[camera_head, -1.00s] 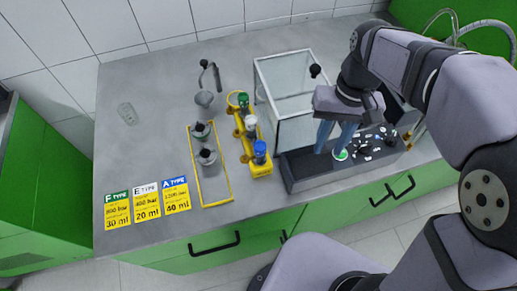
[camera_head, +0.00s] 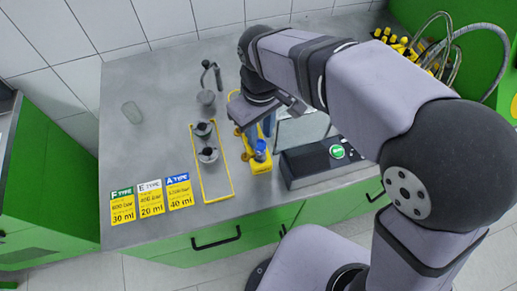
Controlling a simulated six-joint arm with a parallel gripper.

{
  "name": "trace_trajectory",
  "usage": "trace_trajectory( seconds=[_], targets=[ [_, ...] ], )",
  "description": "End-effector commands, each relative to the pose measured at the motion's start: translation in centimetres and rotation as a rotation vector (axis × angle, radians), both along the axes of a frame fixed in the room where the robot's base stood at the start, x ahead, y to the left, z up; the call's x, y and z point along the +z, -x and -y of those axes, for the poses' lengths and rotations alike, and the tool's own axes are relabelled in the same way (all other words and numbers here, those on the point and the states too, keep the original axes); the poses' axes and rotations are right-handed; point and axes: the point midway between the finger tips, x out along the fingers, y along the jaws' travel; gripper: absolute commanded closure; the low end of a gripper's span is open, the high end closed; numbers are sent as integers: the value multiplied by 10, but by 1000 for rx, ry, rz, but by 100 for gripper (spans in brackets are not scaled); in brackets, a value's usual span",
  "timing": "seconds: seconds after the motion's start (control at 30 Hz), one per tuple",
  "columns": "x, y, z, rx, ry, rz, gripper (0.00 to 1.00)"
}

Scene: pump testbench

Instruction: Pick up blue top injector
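The blue top injector (camera_head: 260,150) stands upright at the near end of the yellow rack (camera_head: 262,168) on the grey bench. My gripper (camera_head: 260,128) points down just above and behind the blue top. Its two bluish fingers show apart, and nothing is visible between them. The blue cap shows in front of the fingers, and I cannot tell whether they touch it. My gripper and wrist hide most of the rack's far part and the other injectors in it.
Left of the rack, pump parts (camera_head: 207,154) stand in a yellow-outlined area.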

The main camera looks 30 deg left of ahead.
Motion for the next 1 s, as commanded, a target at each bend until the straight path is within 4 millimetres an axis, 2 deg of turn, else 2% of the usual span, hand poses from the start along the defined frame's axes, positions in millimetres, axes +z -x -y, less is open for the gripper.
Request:
trace_trajectory(
  seconds=[0.27,0.6,0.9,0.97,1.0],
  targets=[
    [-10,0,-1,-2,2,-2,72],
    [-49,-1,-3,-2,1,-2,72],
    [-53,-1,-3,-2,0,0,72],
    [-53,-1,-3,-2,0,0,84],
    [-53,-1,-3,-2,0,0,93]
  ],
)
